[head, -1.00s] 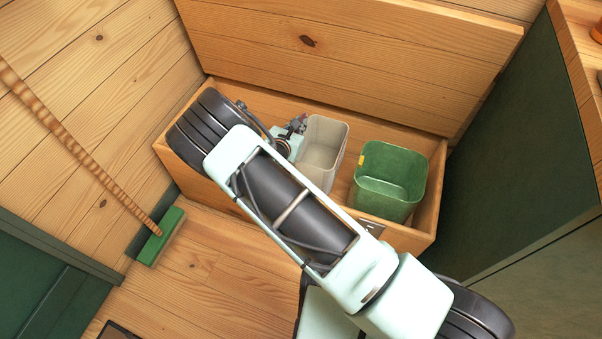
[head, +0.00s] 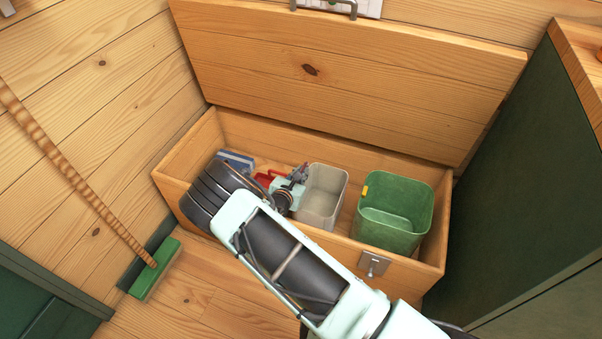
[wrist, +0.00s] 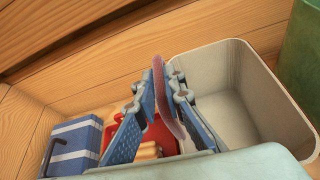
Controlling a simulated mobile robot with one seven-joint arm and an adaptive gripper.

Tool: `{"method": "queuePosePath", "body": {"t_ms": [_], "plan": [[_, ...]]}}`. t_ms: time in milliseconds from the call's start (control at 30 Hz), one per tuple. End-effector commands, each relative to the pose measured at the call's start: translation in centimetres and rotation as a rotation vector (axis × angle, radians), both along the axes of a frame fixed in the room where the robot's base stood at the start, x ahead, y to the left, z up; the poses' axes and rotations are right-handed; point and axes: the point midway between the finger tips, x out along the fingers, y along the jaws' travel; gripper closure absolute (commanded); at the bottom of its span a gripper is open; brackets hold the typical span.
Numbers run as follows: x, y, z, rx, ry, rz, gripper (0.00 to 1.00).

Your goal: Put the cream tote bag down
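I cannot make out a cloth tote bag in either view. The closest cream-coloured thing is an open, straight-walled bin (head: 321,198), standing upright in the wooden chest; it also shows in the wrist view (wrist: 232,90). My gripper (head: 300,173) is inside the chest, just left of this bin.
The wooden chest (head: 405,267) has its lid (head: 350,70) raised. A green bin (head: 405,190) stands at its right end. A blue-and-white striped box (wrist: 72,148) and a red tray (wrist: 158,134) with tan items lie left of my gripper. A green broom (head: 155,268) leans outside.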

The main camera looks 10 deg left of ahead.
Motion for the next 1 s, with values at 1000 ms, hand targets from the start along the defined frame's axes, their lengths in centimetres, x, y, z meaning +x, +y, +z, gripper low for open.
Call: {"method": "queuePosePath", "body": {"t_ms": [1000], "plan": [[-8.9, 0.9, 4.1, -0.001, 0.001, 0.002, 0.73]]}}
